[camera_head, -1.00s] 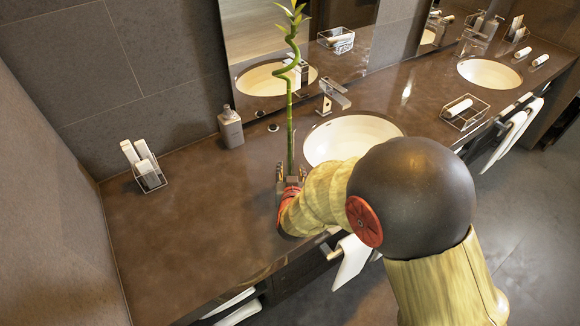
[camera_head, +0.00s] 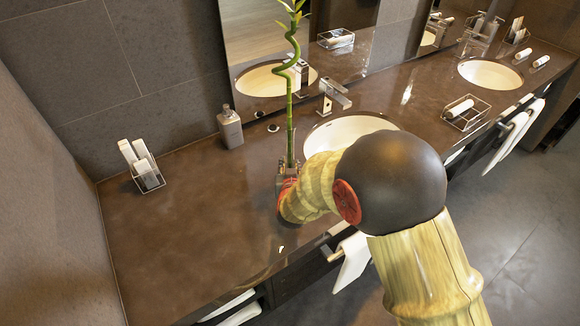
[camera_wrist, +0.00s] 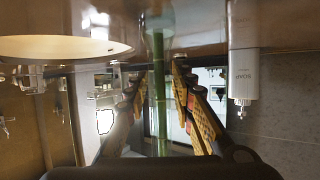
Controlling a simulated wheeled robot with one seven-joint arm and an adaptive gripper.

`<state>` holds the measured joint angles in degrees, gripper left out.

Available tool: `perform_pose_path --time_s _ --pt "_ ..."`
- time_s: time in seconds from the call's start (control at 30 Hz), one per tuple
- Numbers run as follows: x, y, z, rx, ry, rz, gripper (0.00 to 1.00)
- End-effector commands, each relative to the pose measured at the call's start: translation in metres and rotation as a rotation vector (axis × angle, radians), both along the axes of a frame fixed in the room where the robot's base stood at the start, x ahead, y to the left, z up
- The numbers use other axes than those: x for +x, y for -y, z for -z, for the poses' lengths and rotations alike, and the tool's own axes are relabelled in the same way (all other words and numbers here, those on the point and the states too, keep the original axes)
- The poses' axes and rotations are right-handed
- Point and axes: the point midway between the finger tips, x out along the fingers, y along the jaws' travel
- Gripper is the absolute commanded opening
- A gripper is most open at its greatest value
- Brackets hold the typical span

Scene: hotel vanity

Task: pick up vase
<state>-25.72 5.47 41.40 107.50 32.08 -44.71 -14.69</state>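The vase holds a tall green bamboo stalk (camera_head: 290,110) with a curled top, standing upright on the dark counter left of the near sink. The vase is mostly hidden behind my gripper in the head view. In the wrist view, which is upside down, the stalk (camera_wrist: 159,95) runs between my fingers, with what looks like a clear glass vase around it. My gripper (camera_head: 287,172) is low over the counter at the stalk's base. Its fingers (camera_wrist: 162,72) are apart on either side of the stalk. I cannot see whether they touch the glass.
A soap bottle (camera_head: 230,126) stands behind and left, and also shows in the wrist view (camera_wrist: 243,75). A faucet (camera_head: 332,93) and near sink (camera_head: 345,128) are to the right. A rack of rolled towels (camera_head: 142,166) stands at far left. The front-left counter (camera_head: 185,240) is clear.

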Motion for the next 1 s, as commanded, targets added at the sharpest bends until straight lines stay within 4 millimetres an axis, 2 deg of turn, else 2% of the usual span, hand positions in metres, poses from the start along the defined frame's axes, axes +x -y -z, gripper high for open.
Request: perform_pose_path --time_s 0.4,1.0 --pt "-0.0001 0.0000 0.0000 0.000 0.000 0.000 0.00" --pt "0.0006 -0.0001 -0.0021 0.001 0.003 0.000 0.00"
